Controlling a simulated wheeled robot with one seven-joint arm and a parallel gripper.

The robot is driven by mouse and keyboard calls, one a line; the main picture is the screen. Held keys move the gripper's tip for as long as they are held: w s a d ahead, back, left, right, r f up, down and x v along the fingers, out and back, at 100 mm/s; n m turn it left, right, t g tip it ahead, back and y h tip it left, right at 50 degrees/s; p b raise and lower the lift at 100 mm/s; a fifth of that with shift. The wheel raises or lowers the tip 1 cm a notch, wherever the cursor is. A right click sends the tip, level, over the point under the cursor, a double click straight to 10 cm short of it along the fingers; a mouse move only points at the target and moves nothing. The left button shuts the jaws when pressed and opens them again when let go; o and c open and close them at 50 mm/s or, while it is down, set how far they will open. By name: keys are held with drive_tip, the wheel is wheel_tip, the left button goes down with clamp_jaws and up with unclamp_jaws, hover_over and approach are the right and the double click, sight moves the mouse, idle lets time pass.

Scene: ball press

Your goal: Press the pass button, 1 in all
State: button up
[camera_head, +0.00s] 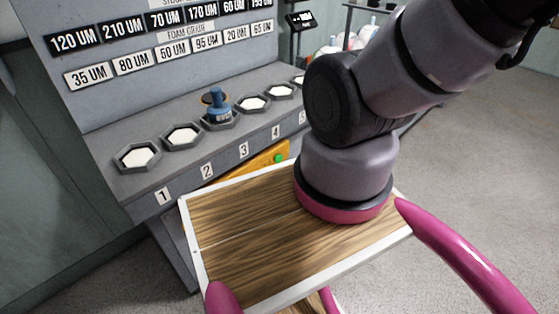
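A small round green button (278,158) sits on an orange-yellow panel (262,161) under the front ledge of the grey station. It is close to the left side of my arm's base, and nothing covers the button itself. I cannot read any label on it, so I cannot tell whether it is the pass button. My arm rises from its base and runs off to the upper right. My gripper is not in view.
The grey station (110,188) has a row of hexagonal white-bottomed sockets numbered from 1. A blue fixture (218,106) stands at socket 3. Thickness labels fill the back panel. A small black screen (300,20) stands behind. Clear floor lies at right.

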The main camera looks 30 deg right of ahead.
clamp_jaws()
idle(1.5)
